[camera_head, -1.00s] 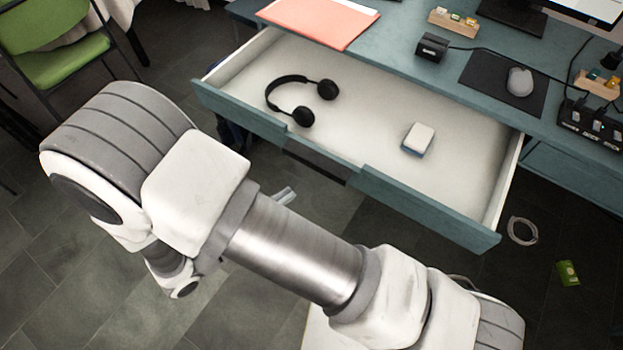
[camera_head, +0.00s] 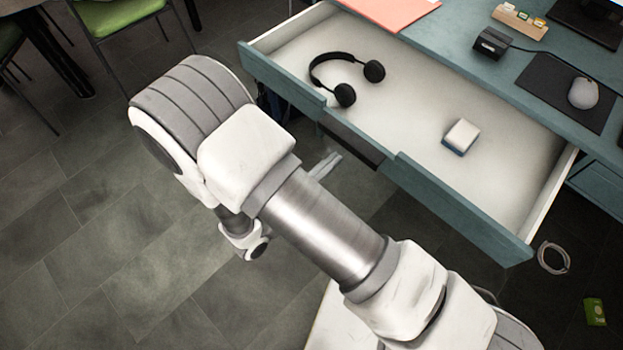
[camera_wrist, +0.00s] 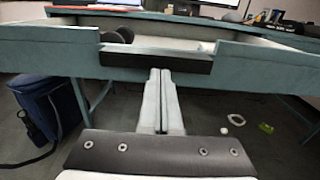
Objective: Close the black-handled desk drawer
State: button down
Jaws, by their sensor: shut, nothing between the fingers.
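The teal desk drawer (camera_head: 440,196) stands pulled far out of the desk (camera_head: 452,42). Its black handle (camera_head: 352,139) sits in the middle of the drawer front and also shows in the wrist view (camera_wrist: 155,65). Black headphones (camera_head: 345,75) and a small white and blue block (camera_head: 461,136) lie inside the drawer. My gripper (camera_head: 328,165) is in front of the drawer front, just below the handle in the picture. In the wrist view my gripper (camera_wrist: 161,76) has its fingers together and empty, pointing at the handle. I cannot tell whether the fingertips touch it.
A blue bag (camera_wrist: 45,108) is on the floor below the desk, left. A green chair (camera_head: 118,14) is at the upper left. A cable coil (camera_head: 553,258) and a green packet (camera_head: 594,311) lie on the floor at right.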

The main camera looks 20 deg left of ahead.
aim_at(347, 148)
jog(key=shift+x, duration=1.25)
jog(key=shift+w+d, duration=0.2)
jog(key=shift+w, duration=0.3)
jog(key=x, duration=2.9)
jog(key=shift+w+d+r+b, duration=0.1)
jog(key=shift+w+d+b, duration=0.05)
jog(key=shift+b, duration=0.15)
jog(key=shift+w+d, duration=0.1)
jog(key=shift+w, duration=0.15)
jog(key=shift+w+d+r, duration=0.1)
jog(key=shift+w+r, duration=0.05)
jog(key=shift+w, duration=0.05)
